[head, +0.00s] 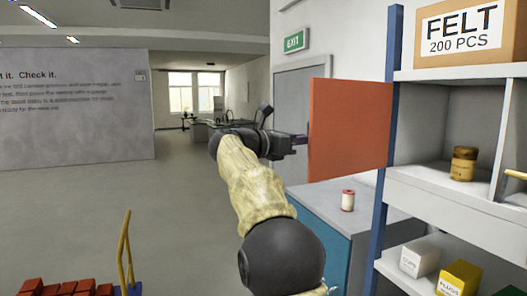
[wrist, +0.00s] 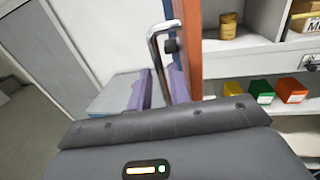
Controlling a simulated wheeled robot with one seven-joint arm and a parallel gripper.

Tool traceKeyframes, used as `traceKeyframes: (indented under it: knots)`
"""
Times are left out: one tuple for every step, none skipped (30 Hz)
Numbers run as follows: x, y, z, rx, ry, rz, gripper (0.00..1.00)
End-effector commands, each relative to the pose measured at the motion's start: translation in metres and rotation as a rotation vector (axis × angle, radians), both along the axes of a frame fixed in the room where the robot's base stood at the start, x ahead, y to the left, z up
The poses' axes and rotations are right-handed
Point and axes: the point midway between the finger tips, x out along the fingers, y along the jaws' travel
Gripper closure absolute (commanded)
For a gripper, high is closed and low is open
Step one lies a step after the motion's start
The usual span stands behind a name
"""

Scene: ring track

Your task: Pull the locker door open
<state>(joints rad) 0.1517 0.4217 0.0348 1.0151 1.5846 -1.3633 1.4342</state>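The orange-red locker door (head: 348,130) stands swung out from the blue post of the shelf unit in the head view. In the wrist view the door (wrist: 189,40) is seen nearly edge-on, and its silver bar handle (wrist: 155,58) runs down between my purple fingers. My gripper (head: 303,140) is at the door's left edge in the head view. In the wrist view my gripper (wrist: 163,88) appears closed around the handle, with one finger on each side. The open compartment (head: 431,150) holds a brown jar (head: 463,164).
A FELT box (head: 466,35) sits on top of the unit. A white box (head: 420,257) and a yellow box (head: 460,279) stand on the lower shelf. A small can (head: 348,200) stands on the blue cabinet (head: 336,250). Open floor (head: 185,200) lies to the left.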

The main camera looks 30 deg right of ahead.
Motion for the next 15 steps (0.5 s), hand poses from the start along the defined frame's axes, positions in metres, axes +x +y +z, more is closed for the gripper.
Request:
traceKeyframes:
  knots:
    - [0.000,0.012,-0.005,0.000,-0.004,0.005,0.80]
    - [-0.001,0.018,-0.005,0.000,-0.003,0.004,0.80]
    - [-0.001,0.026,-0.005,-0.001,-0.002,0.005,0.80]
    - [-0.002,0.032,-0.005,-0.001,-0.002,0.004,0.80]
    - [-0.002,0.038,-0.005,-0.001,-0.003,0.005,0.80]
    - [-0.003,0.046,-0.005,0.000,-0.003,0.005,0.80]
    - [-0.003,0.052,-0.004,-0.001,-0.002,0.005,0.80]
    - [-0.004,0.058,-0.004,0.000,-0.002,0.005,0.80]
    - [-0.005,0.066,-0.004,0.000,-0.003,0.005,0.80]
    - [-0.006,0.072,-0.005,0.001,-0.002,0.005,0.80]
    - [-0.006,0.078,-0.004,0.000,-0.002,0.005,0.80]
    - [-0.006,0.086,-0.004,0.000,-0.003,0.005,0.80]
    - [-0.007,0.092,-0.004,0.000,-0.003,0.005,0.80]
    - [-0.008,0.098,-0.003,0.000,-0.002,0.006,0.80]
    - [-0.008,0.104,-0.003,0.000,-0.002,0.004,0.80]
